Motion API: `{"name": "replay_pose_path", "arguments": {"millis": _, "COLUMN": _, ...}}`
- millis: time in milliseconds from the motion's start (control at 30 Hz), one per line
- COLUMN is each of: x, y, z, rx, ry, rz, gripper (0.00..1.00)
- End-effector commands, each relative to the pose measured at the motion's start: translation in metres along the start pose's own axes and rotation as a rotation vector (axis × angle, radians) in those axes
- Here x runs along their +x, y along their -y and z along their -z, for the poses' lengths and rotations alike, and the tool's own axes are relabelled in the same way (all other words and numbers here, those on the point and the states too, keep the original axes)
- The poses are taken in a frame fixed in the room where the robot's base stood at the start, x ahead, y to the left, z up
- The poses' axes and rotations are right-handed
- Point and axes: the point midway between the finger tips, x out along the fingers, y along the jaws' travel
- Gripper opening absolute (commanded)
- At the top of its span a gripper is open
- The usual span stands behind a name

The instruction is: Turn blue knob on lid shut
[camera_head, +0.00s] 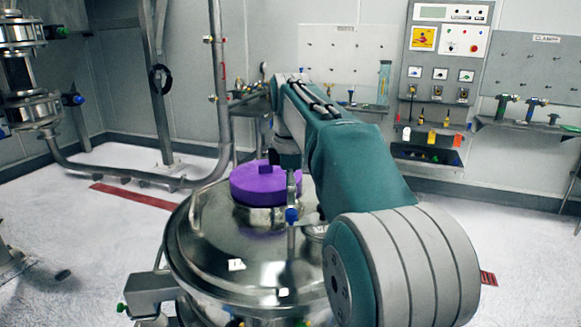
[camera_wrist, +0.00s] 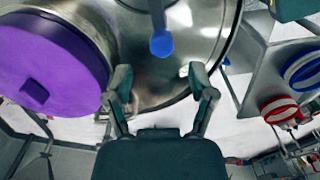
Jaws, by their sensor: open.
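The blue knob (camera_head: 291,215) sits on a thin upright metal stem at the near side of the purple cap, over the shiny steel lid (camera_head: 215,262). In the wrist view the blue knob (camera_wrist: 161,43) is at top centre, beyond my fingertips and roughly midway between them. My gripper (camera_wrist: 160,75) is open, with its two fingers spread and nothing between them. In the head view my arm reaches out over the lid and the gripper's fingers cannot be made out clearly.
A purple cap (camera_head: 265,184) stands on the lid's neck, close to the left finger's side in the wrist view (camera_wrist: 50,60). Steel piping (camera_head: 222,120) rises behind the vessel. A control panel (camera_head: 445,60) and tool shelves are on the back wall. White floor is open at left.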

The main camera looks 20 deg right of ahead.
Motion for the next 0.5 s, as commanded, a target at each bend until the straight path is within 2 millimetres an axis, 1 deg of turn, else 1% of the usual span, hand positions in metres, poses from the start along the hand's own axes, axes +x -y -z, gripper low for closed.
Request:
{"name": "replay_pose_path", "arguments": {"millis": 33, "x": -0.01, "y": -0.001, "z": 0.0, "rx": 0.0, "ry": 0.0, "rz": -0.003, "gripper": 0.72}}
{"name": "replay_pose_path", "arguments": {"millis": 233, "x": -0.041, "y": -0.001, "z": 0.0, "rx": 0.0, "ry": 0.0, "rz": -0.002, "gripper": 0.72}}
{"name": "replay_pose_path", "arguments": {"millis": 400, "x": -0.059, "y": -0.001, "z": 0.001, "rx": 0.0, "ry": 0.0, "rz": 0.0, "gripper": 0.72}}
{"name": "replay_pose_path", "arguments": {"millis": 500, "x": -0.065, "y": -0.001, "z": 0.001, "rx": 0.0, "ry": 0.001, "rz": 0.0, "gripper": 0.72}}
